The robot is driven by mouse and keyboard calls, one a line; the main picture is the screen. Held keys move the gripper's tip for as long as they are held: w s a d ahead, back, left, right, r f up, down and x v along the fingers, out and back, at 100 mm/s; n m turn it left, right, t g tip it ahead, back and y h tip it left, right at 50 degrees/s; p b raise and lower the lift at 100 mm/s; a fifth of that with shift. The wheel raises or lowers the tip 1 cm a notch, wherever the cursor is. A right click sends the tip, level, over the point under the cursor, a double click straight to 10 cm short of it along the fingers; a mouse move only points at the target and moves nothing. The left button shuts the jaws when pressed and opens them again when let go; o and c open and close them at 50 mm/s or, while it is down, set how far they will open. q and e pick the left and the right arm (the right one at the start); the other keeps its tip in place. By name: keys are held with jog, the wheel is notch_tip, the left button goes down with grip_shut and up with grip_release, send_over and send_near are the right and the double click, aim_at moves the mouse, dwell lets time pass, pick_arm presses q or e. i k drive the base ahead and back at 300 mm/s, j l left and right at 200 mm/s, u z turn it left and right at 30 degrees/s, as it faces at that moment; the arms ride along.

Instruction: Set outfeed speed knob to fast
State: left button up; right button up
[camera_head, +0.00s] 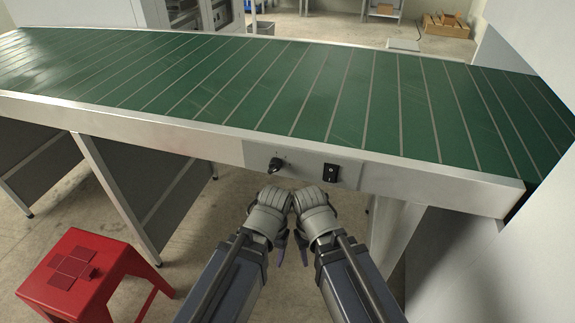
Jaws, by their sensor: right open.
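A small black outfeed speed knob (276,165) sits on a grey panel on the conveyor's front rail. The knob's pointer and any speed marks are too small to read.
The conveyor (300,95) with its green belt spans the view above my grippers. A red stool (75,275) with flat red pieces on top stands at the lower left. A white wall or cabinet (480,270) closes off the right side. Boxes (446,25) stand far behind.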

aim_at(276, 164)
jog(key=k+j+z, duration=0.7)
jog(key=k+z, duration=0.35)
jog(key=k, duration=0.2)
